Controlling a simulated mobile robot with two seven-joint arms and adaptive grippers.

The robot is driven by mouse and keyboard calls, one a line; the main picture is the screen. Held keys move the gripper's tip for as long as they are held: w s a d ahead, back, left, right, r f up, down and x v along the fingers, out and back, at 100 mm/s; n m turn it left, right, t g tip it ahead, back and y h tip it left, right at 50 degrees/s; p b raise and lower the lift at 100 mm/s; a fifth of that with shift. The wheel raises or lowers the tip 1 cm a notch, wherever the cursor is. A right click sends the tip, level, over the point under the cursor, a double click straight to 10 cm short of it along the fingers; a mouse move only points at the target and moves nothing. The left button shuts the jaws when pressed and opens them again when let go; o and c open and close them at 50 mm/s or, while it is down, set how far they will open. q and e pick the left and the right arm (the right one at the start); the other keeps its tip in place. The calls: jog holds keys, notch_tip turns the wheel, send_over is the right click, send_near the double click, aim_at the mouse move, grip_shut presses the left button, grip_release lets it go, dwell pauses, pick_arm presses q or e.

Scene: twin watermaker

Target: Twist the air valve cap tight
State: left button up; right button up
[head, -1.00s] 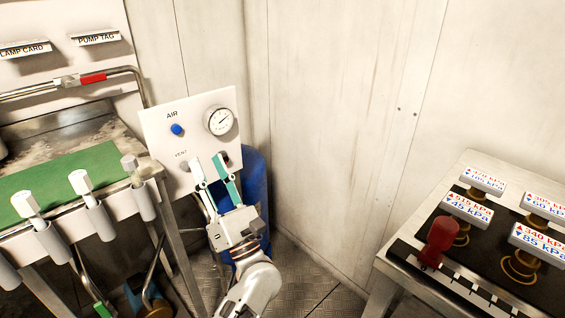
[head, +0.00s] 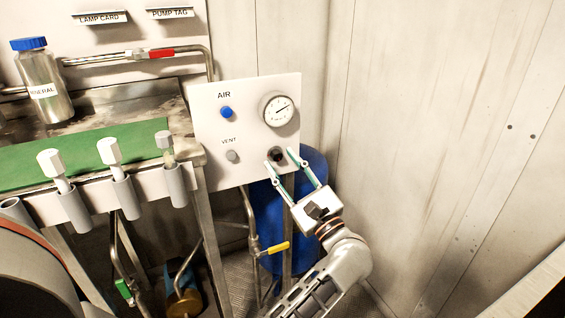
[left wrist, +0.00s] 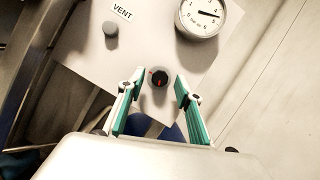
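The white air panel (head: 245,110) carries a small round black cap (head: 276,154) below the gauge, apparently the air valve cap. In the left wrist view the cap (left wrist: 158,78) shows a red mark on its face. My left gripper (head: 281,160) is open, its green-padded fingers pointing up at the panel. One fingertip is on each side of the cap, with a gap on both sides in the left wrist view (left wrist: 158,84). Whether the tips reach the cap's depth is hard to tell. My right gripper is not in view.
The panel also holds a blue knob (head: 226,112) under AIR, a grey VENT knob (head: 232,156) and a gauge (head: 279,111). A blue tank (head: 313,235) and a yellow-handled valve (head: 279,247) are below. A bench with a green mat (head: 85,163) stands left; walls close the right.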

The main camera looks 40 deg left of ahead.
pick_arm(q)
jog(key=shift+w+a+r, duration=0.15)
jog(key=shift+a, duration=0.35)
jog(key=shift+c, duration=0.4)
grip_shut()
